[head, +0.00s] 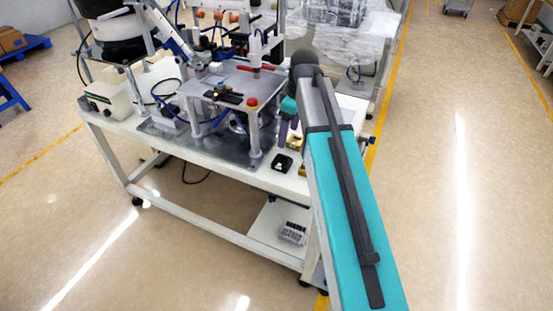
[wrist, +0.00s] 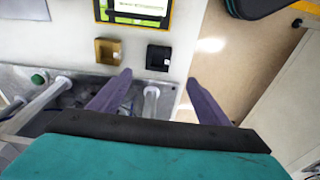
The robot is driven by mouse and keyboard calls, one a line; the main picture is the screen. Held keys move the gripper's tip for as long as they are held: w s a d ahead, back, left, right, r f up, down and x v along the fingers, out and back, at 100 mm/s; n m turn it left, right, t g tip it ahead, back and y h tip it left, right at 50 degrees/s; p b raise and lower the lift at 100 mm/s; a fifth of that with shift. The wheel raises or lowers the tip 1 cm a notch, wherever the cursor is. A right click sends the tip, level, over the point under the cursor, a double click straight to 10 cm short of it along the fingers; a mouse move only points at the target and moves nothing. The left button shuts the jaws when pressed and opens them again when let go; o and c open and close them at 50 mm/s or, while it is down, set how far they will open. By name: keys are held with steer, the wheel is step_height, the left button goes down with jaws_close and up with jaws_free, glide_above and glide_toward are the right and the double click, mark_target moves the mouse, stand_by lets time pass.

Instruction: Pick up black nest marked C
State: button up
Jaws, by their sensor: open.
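A small black nest (wrist: 158,57) sits on the white bench top in the wrist view, with a small pale mark on its right side that is too small to read. It also shows in the head view (head: 282,163) near the bench's front edge. My gripper (wrist: 158,79) is open and empty, with its two purple fingers spread. In the wrist view the nest lies just beyond the fingertips, between their lines. In the head view, my gripper (head: 285,134) is above the bench, behind the nest.
A gold nest (wrist: 108,51) sits left of the black one. A yellow-framed screen (wrist: 138,10) is beyond them. A metal fixture with posts (head: 235,85) stands left of my gripper on the bench (head: 225,165). The bench edge and open floor (wrist: 235,75) are to the right.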

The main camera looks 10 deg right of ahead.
steer(key=shift+w, duration=0.15)
steer(key=p, duration=0.1)
glide_above(281, 163)
steer(key=s, duration=0.1)
steer(key=shift+d+f, duration=0.15)
steer(key=shift+f, duration=1.25)
steer(key=shift+d+f, duration=0.15)
steer(key=shift+f, duration=1.3)
steer(key=shift+d+f, duration=0.15)
steer(key=shift+f, duration=1.25)
steer(key=shift+w+f+p, duration=0.15)
steer(key=shift+f+p, duration=0.35)
steer(key=shift+f, duration=0.25)
steer(key=shift+w+f+p, duration=0.1)
steer(key=shift+f+p, duration=0.35)
steer(key=shift+f, duration=0.25)
steer(key=shift+a+f, duration=0.2)
steer(key=shift+f, duration=0.9)
